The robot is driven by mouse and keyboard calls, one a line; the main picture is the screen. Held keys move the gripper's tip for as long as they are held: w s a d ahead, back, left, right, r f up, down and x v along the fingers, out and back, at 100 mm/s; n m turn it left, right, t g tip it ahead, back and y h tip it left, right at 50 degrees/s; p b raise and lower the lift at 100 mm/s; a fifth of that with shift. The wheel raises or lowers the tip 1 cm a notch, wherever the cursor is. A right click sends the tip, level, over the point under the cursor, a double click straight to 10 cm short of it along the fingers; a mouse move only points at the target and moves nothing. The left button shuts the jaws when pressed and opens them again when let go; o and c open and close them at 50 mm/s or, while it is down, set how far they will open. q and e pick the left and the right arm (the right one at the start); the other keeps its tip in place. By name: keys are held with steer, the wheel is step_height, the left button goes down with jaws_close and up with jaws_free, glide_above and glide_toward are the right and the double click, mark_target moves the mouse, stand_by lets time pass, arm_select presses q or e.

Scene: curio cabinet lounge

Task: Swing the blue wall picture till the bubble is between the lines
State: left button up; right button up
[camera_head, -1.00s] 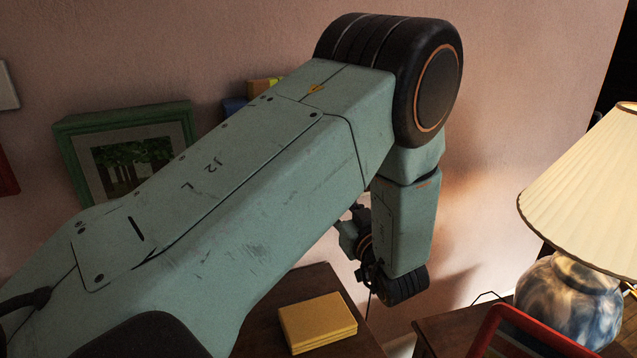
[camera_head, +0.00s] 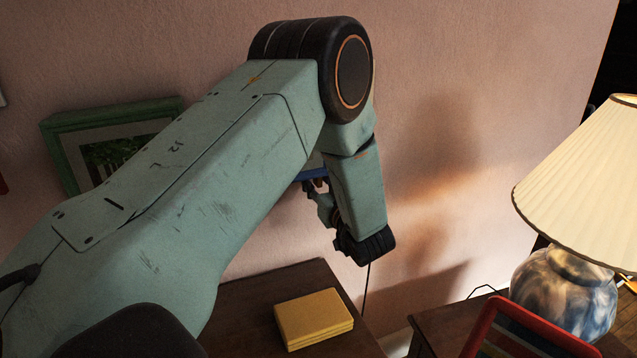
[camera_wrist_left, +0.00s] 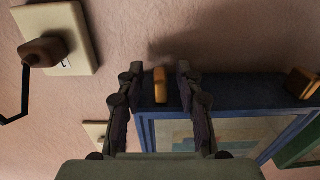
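The blue wall picture (camera_wrist_left: 232,92) hangs on the pink wall, mostly hidden behind my left arm in the head view, where only a bit of its blue edge (camera_head: 312,173) shows. In the wrist view a small orange-brown tab (camera_wrist_left: 160,86) sits at its edge near one corner. My left gripper (camera_wrist_left: 157,76) has its fingers apart on either side of this tab, with a gap on both sides. In the head view the gripper (camera_head: 318,190) is partly hidden by its wrist. The bubble and its lines are not visible. My right gripper is out of view.
A green-framed picture (camera_head: 63,155) hangs to the left. A yellow stack (camera_head: 314,318) lies on a dark table (camera_head: 245,310) below. A lamp (camera_head: 585,190) and a red-framed object (camera_head: 484,325) stand right. A wall plate (camera_wrist_left: 78,28) with plug and cord is near the gripper.

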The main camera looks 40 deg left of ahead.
arm_select(q)
steer(key=shift+a, duration=0.2)
steer(key=shift+w+a+f, duration=0.15)
steer(key=shift+f, duration=0.1)
steer(key=shift+c, duration=1.2)
steer(key=shift+r, duration=0.2)
jaws_close()
